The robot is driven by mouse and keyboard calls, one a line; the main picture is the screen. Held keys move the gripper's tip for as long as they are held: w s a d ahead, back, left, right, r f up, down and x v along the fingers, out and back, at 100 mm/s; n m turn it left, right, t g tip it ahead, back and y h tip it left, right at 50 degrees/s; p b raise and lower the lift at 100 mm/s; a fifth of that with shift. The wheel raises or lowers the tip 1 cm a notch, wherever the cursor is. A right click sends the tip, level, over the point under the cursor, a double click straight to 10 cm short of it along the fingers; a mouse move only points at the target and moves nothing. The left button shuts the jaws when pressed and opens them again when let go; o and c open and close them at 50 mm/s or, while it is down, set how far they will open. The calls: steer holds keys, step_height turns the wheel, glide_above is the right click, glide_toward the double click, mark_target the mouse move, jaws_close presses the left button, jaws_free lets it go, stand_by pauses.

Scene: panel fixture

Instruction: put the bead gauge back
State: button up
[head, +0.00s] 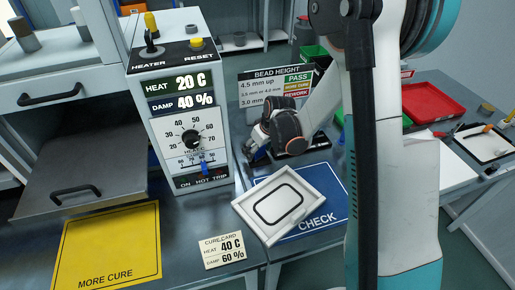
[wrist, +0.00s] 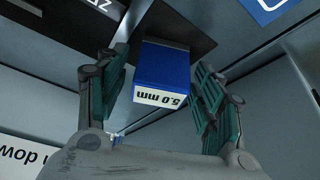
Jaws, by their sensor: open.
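The bead gauge, a blue block (wrist: 162,68) with a white end marked 5.0 mm, lies between the fingers of my gripper (wrist: 161,75) in the wrist view. The fingers are open, with a visible gap on each side of the block. In the head view my gripper (head: 257,148) is low over the bench behind the white panel, and only a bit of blue shows by its fingertips. A dark pad (wrist: 160,25) lies beside the block in the wrist view. My gripper hides most of the block in the head view.
A white panel (head: 249,208) with a black bead loop lies on the blue CHECK mat (head: 335,212). The BEAD HEIGHT board (head: 262,88) stands behind my gripper. The heater box (head: 160,125) stands to its left. A cure card (head: 224,250) and yellow MORE CURE mat (head: 105,245) lie in front.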

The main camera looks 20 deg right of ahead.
steer(key=shift+r, duration=0.15)
steer(key=s+r+m+t+h+p, duration=0.1)
steer(key=s+r+p, duration=0.1)
steer(key=s+r, duration=0.75)
steer(key=s+r+m+p, duration=0.15)
steer(key=s+r, duration=0.35)
steer(key=r, duration=0.9)
steer(key=s+r+m+t, duration=0.2)
steer(key=s+r, duration=0.1)
steer(key=s, duration=1)
steer(key=shift+r+h+p, duration=0.2)
steer(key=shift+h+p, duration=0.15)
steer(key=shift+h, duration=0.05)
